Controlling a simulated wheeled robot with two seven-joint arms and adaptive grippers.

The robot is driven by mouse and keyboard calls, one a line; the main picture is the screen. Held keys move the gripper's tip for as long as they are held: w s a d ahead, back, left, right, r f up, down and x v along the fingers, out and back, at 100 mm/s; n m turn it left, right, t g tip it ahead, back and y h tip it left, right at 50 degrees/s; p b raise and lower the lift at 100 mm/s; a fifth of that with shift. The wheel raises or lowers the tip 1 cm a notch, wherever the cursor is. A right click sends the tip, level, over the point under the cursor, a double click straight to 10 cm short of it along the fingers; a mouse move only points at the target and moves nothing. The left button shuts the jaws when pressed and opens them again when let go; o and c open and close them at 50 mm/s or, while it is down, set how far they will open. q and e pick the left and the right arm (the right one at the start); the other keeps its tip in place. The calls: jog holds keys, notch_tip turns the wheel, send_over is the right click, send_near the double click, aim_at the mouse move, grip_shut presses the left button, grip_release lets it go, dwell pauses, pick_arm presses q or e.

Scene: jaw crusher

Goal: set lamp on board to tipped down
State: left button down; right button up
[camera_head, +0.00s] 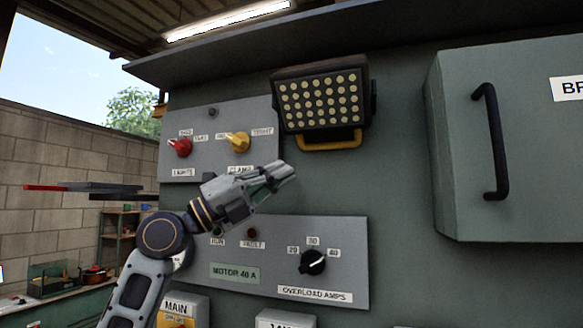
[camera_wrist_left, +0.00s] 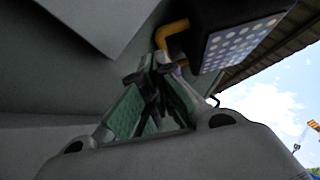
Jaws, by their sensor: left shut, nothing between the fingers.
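The lamp (camera_head: 319,98) is a black box with rows of pale round LEDs, mounted high on the grey-green board (camera_head: 400,190). A yellow handle bar (camera_head: 331,145) hangs under its lower edge. The lamp's face points outward from the board. My left gripper (camera_head: 285,172) is shut and empty, below and left of the handle in the head view. In the left wrist view, the fingers (camera_wrist_left: 153,75) are close to the yellow handle (camera_wrist_left: 168,36), with the lamp (camera_wrist_left: 235,40) at upper right. I cannot tell whether the fingertips touch the handle. My right gripper is not in view.
A control panel with a red knob (camera_head: 179,147) and a yellow knob (camera_head: 237,141) is left of the lamp. A lower panel (camera_head: 345,262) has a black dial (camera_head: 313,262). A cabinet (camera_head: 515,140) with a black handle (camera_head: 493,140) juts out at right.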

pick_arm(q)
jog(key=v, duration=0.6)
jog(key=shift+a, duration=0.15)
jog(key=shift+f, duration=0.1)
